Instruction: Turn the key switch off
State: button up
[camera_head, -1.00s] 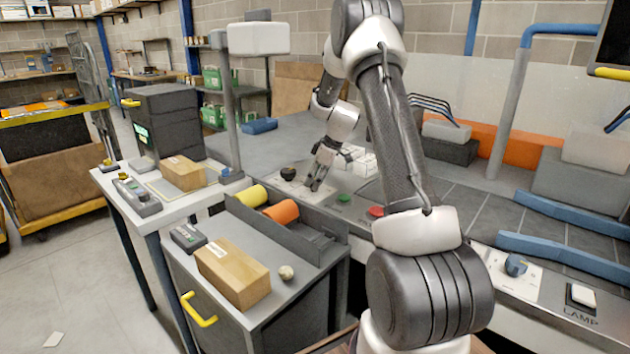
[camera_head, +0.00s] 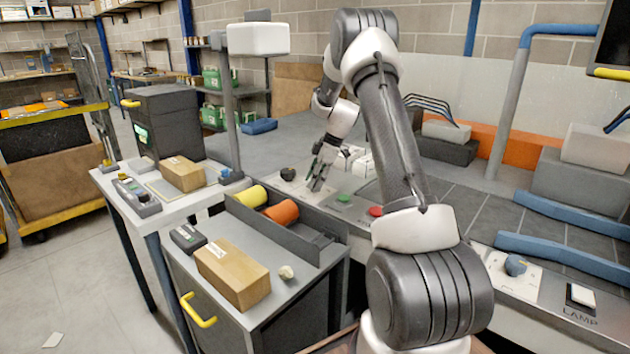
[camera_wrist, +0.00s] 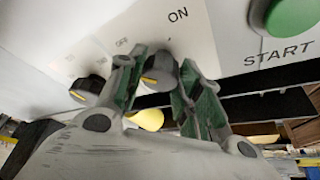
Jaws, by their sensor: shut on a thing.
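The key switch (camera_wrist: 160,72), a dark knob with a yellow mark, sits on a pale panel with ON and OFF lettering in the wrist view. My gripper (camera_wrist: 157,88) has its green-padded fingers on both sides of the knob and is shut on it. The yellow mark points toward the lower left; its exact angle is hard to read. In the head view my gripper (camera_head: 316,186) reaches down to the panel along the bench edge, and its fingers hide the switch.
A second dark knob (camera_wrist: 88,88) with a yellow mark is left of the fingers. A green START button (camera_wrist: 292,12) is to the right; it also shows in the head view (camera_head: 343,198). A red button (camera_head: 376,211) is beside it. The grey tray (camera_head: 300,236) holds yellow and orange rolls.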

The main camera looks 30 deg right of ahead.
jog(key=o, duration=1)
jog(key=shift+d, duration=0.1)
jog(key=shift+r, duration=0.1)
jog(key=v, duration=1.1)
jog(key=shift+s+d+r, duration=0.1)
jog(key=shift+r, duration=0.25)
